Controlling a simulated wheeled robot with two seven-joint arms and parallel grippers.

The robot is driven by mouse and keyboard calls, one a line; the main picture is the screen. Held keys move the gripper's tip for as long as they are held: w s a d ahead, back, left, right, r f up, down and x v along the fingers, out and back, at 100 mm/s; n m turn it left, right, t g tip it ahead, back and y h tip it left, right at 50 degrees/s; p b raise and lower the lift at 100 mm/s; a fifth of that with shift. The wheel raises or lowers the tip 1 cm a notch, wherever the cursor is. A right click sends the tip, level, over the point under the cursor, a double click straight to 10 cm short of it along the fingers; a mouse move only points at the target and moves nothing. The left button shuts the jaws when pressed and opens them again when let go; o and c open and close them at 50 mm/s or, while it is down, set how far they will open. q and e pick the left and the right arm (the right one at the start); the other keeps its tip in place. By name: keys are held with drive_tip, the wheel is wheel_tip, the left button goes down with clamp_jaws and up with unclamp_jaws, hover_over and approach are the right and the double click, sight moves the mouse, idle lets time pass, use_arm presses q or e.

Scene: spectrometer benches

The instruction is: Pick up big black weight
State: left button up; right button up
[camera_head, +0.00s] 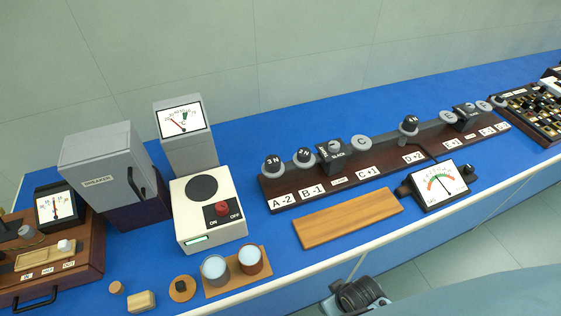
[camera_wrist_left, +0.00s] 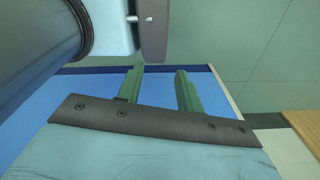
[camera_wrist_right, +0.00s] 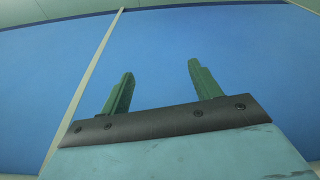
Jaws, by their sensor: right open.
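I cannot tell for sure which item is the big black weight. Dark round-topped pieces marked 3N (camera_head: 272,163) and 2N (camera_head: 304,156) stand on the long dark rack (camera_head: 322,196), with a similar dark piece (camera_head: 409,123) farther right. A black block with a "BLACK" label (camera_head: 335,152) sits between them. A small dark block (camera_head: 181,286) rests on a round wooden disc near the front edge. My left gripper (camera_wrist_left: 159,70) is open and empty in the left wrist view. My right gripper (camera_wrist_right: 161,68) is open and empty over blue surface in the right wrist view.
A white device with a red knob (camera_head: 209,215) and a grey box (camera_head: 105,165) stand left of the rack. A wooden board (camera_head: 347,217) and a dial meter (camera_head: 439,186) lie in front of it. Two cups (camera_head: 250,260) stand near the front. Bare blue bench lies behind the rack.

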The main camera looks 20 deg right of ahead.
sight(277, 162)
wheel_tip(277, 162, up, 18)
drive_tip(key=w+t+p, duration=0.1)
drive_tip(key=w+p, duration=0.2)
drive_tip(key=w+r+t+y, duration=0.1)
drive_tip(key=w, duration=0.2)
drive_tip(key=w+a+r+n+t+y, duration=0.1)
drive_tip(key=w+r+t, duration=0.1)
drive_tip(key=w, duration=0.2)
drive_tip(key=w+a+r+n+t+y, duration=0.1)
drive_tip(key=w, duration=0.2)
drive_tip(key=shift+w+a+r, duration=0.15)
drive_tip(key=shift+r, duration=0.25)
drive_tip(key=w+d+r+n+t+y, duration=0.2)
drive_tip(key=w+r+t+y, duration=0.15)
drive_tip(key=w+r, duration=0.35)
drive_tip(key=shift+t, duration=0.25)
drive_tip(key=x, duration=0.9)
drive_tip(key=shift+w+d+f, duration=0.1)
drive_tip(key=shift+f, duration=0.05)
drive_tip(key=shift+f+x, duration=0.2)
drive_tip(key=shift+x, duration=2.45)
use_arm(q)
drive_tip(key=r, duration=0.2)
drive_tip(key=w+r, duration=0.1)
drive_tip(key=shift+w+r, duration=0.1)
drive_tip(key=shift+r, duration=0.3)
use_arm(e)
drive_tip(key=shift+c, duration=0.4)
